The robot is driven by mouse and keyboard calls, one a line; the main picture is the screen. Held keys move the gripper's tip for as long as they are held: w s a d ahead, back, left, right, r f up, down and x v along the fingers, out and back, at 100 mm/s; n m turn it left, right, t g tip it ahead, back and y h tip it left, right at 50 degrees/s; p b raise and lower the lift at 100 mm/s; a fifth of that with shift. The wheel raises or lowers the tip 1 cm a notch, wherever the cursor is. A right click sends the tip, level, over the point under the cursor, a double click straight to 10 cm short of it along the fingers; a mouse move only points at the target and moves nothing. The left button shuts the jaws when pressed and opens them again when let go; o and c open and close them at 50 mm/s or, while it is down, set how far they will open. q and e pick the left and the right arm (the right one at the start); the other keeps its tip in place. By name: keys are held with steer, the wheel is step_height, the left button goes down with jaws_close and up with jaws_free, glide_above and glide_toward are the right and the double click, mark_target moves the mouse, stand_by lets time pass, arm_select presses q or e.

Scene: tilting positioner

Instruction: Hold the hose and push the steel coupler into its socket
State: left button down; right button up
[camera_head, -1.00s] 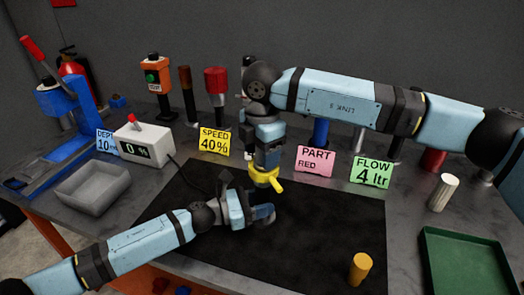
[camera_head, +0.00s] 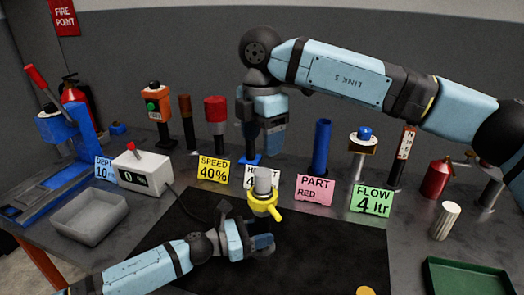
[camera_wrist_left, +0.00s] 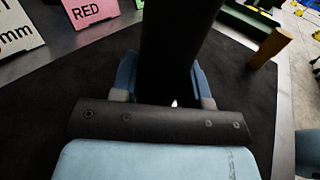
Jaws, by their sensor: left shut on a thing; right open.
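A grey metal cylinder, which looks like the steel coupler (camera_head: 263,183), stands upright in a yellow ring with a side handle, which looks like the socket (camera_head: 264,206). How deep it sits is hidden. My left gripper (camera_head: 263,243) is just below the yellow ring, shut on the dark upright hose. In the left wrist view the hose (camera_wrist_left: 178,45) is a thick black column between the two fingers (camera_wrist_left: 166,100). My right gripper (camera_head: 263,152) is open and empty, pointing down above the coupler and apart from it.
A ridged silver cylinder (camera_head: 445,221) stands at the right, near a green tray (camera_head: 468,265). Sign cards, including a pink one (camera_head: 314,189), and several upright tools line the back. A grey bin (camera_head: 90,217) is at the left. The black mat (camera_head: 330,235) is largely clear.

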arm_select(q)
steer(key=shift+f, duration=0.15)
steer(key=c, duration=0.5)
jaws_free()
steer(key=shift+c, duration=0.2)
